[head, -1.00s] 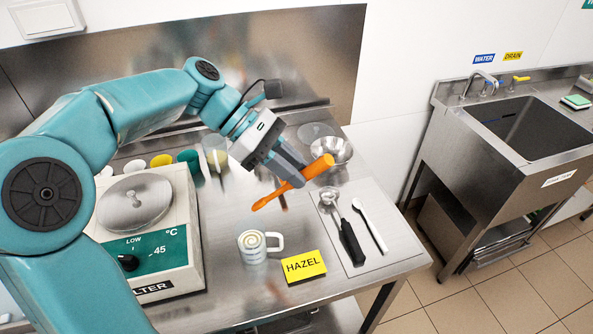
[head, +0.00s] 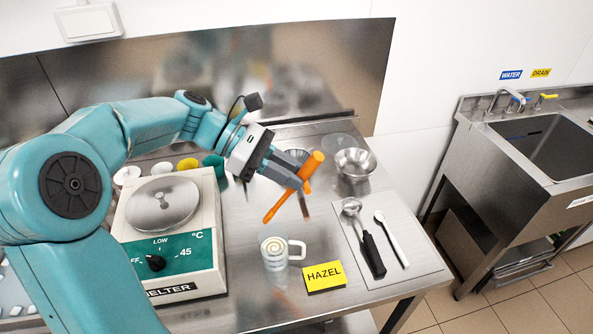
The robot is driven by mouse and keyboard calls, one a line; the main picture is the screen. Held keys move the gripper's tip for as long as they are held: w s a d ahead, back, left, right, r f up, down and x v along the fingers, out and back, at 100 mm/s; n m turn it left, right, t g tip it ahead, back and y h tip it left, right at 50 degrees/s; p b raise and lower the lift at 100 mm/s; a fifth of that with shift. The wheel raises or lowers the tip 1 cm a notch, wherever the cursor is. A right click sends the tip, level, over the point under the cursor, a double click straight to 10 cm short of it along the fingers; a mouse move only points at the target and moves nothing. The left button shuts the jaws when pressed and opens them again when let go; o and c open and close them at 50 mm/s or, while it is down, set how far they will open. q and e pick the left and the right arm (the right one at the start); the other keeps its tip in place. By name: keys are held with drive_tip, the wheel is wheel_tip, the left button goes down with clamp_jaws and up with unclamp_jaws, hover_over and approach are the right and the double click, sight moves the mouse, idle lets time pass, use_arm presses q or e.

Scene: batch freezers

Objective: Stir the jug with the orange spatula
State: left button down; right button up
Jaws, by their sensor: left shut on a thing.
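The orange spatula (head: 273,212) is held tilted in my left gripper (head: 300,178). The gripper is shut on its handle, whose thick end points up and right. The other end points down and left, in the air above the steel table. The white jug (head: 275,257), with a handle on its right and a cream swirl inside, stands upright on the table near the front. The spatula is above and behind the jug, apart from it. My right gripper is not in view.
A yellow HAZEL card (head: 324,277) lies right of the jug. A mat (head: 405,272) holds a scoop (head: 371,256) and a white spoon (head: 392,238). A steel bowl (head: 355,164) stands behind. The melter (head: 172,245) is left. A sink (head: 540,145) is far right.

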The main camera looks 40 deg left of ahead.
use_arm(q)
drive_tip(key=shift+w+a+f+h, duration=0.2)
drive_tip(key=shift+a+h, duration=0.1)
drive_tip(key=shift+a, duration=0.15)
drive_tip(key=shift+s+d+f+t, duration=0.1)
drive_tip(key=shift+s+d+t, duration=0.1)
drive_tip(key=shift+t, duration=0.1)
drive_tip(key=shift+w+d+f+b, duration=0.15)
drive_tip(key=shift+f+b, duration=0.3)
drive_tip(key=shift+b, duration=0.1)
drive_tip(key=shift+w+d+f+b, duration=0.15)
drive_tip(key=shift+f+b, duration=0.25)
drive_tip(key=shift+b, duration=0.15)
drive_tip(key=shift+d+f+b, duration=0.6)
drive_tip(key=shift+f+b, duration=0.25)
drive_tip(key=shift+b, duration=0.2)
wheel_tip(320, 180, down, 8)
drive_tip(key=a+b, duration=0.2)
drive_tip(key=b, duration=0.2)
drive_tip(key=shift+s+b, duration=0.25)
drive_tip(key=shift+b, duration=0.1)
drive_tip(key=shift+f, duration=0.1)
